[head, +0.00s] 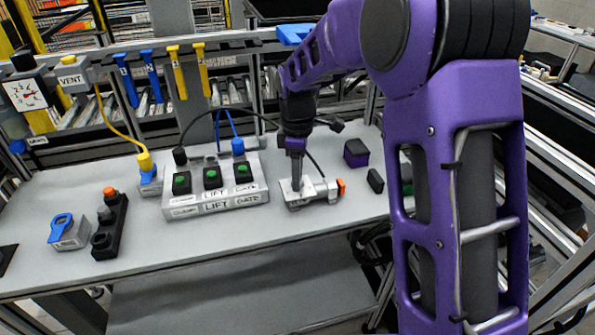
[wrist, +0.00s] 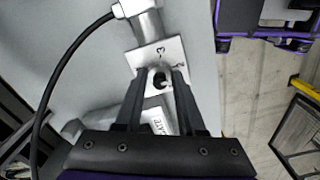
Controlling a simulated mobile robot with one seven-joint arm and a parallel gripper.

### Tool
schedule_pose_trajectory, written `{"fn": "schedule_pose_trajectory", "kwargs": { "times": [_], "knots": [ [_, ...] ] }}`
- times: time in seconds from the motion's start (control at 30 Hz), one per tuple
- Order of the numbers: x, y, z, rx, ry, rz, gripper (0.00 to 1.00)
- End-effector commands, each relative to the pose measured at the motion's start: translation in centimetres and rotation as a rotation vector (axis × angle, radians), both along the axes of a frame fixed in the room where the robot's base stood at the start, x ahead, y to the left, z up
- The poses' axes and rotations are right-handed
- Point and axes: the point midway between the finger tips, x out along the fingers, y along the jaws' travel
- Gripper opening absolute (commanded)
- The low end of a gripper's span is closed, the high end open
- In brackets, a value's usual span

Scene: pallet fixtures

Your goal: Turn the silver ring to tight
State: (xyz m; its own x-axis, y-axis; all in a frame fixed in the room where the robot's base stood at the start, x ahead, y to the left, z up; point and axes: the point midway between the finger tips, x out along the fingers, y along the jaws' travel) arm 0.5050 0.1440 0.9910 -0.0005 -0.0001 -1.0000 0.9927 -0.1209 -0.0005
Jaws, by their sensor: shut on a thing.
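A small silver round part with a dark centre, which looks like the silver ring (wrist: 160,71), sits on a pale plate (wrist: 172,50) marked with numbers such as 3 and 2. My gripper (wrist: 160,82) is shut on it, one dark finger on each side. In the head view my gripper (head: 296,184) points straight down at a grey fixture (head: 318,193) with an orange end; the ring is hidden there. A lettered label shows between the fingers in the wrist view, only partly readable. I cannot tell how far the ring is turned.
Left of the fixture stands a grey box (head: 215,205) with several green-topped black switches. A dark purple block (head: 356,153) and a small black block (head: 375,181) lie to the right. A black cable (wrist: 62,65) curves left of my fingers. The front table strip is clear.

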Motion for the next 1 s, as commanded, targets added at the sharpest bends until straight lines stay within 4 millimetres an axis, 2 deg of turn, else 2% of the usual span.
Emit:
{"fn": "schedule_pose_trajectory", "kwargs": {
  "times": [0.7, 1.0],
  "knots": [
    [0.02, 0.03, 0.14, 0.000, -0.001, -0.676, 0.00],
    [0.03, 0.05, 0.11, 0.000, -0.001, -0.915, 0.00]
  ]
}}
